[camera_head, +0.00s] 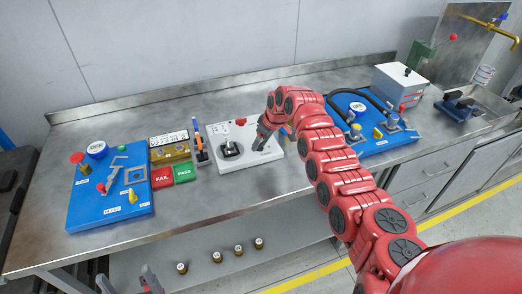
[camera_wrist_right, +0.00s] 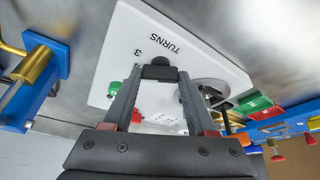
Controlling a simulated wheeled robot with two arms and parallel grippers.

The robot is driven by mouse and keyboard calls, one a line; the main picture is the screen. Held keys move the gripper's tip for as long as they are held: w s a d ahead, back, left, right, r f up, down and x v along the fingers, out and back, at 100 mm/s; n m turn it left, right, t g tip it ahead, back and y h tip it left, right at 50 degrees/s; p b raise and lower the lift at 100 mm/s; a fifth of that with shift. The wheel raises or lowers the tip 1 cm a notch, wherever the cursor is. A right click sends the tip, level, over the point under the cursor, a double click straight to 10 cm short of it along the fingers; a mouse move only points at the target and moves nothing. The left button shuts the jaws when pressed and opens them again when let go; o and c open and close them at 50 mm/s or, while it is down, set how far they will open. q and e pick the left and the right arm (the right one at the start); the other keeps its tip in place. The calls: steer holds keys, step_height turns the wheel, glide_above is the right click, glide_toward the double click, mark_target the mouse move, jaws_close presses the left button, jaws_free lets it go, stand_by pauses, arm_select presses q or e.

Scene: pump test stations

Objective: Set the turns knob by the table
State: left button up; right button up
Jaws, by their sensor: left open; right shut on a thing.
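The white panel (camera_head: 212,132) stands mid-bench. In the right wrist view, its label TURNS (camera_wrist_right: 164,41) and a digit 3 (camera_wrist_right: 138,52) are printed beside a small black knob (camera_wrist_right: 160,72). My right gripper (camera_wrist_right: 160,78) is shut on this knob, with one finger on each side; which way the knob points cannot be told. In the head view my right gripper (camera_head: 264,138) reaches down to the panel's right part and hides the knob. My left gripper (camera_head: 128,283) is open and empty at the lower left edge, below the bench front.
Left of the white panel are a brass block with a printed plate (camera_head: 169,138), a red FAIL pad (camera_head: 162,178), a green PASS pad (camera_head: 184,172) and a blue station (camera_head: 88,205). Another blue station (camera_head: 375,140) stands right. Several small cylinders (camera_head: 238,250) sit below.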

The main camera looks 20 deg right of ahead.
steer(key=shift+f+n+y+b, duration=0.15)
steer(key=shift+n+y+b, duration=0.15)
steer(key=shift+n+b, duration=1)
steer(key=shift+r+g+b, duration=0.2)
steer(key=shift+g+b, duration=0.1)
steer(key=shift+b, duration=0.3)
steer(key=shift+w, duration=0.1)
steer(key=shift+d, duration=0.1)
steer(key=o, duration=1.4)
steer(key=shift+c, duration=0.2)
steer(key=shift+d+r, duration=0.15)
steer(key=shift+r, duration=0.3)
steer(key=b+v, duration=0.2)
steer(key=v, duration=1.4)
steer(key=shift+s+b, duration=0.25)
steer(key=shift+b, duration=0.05)
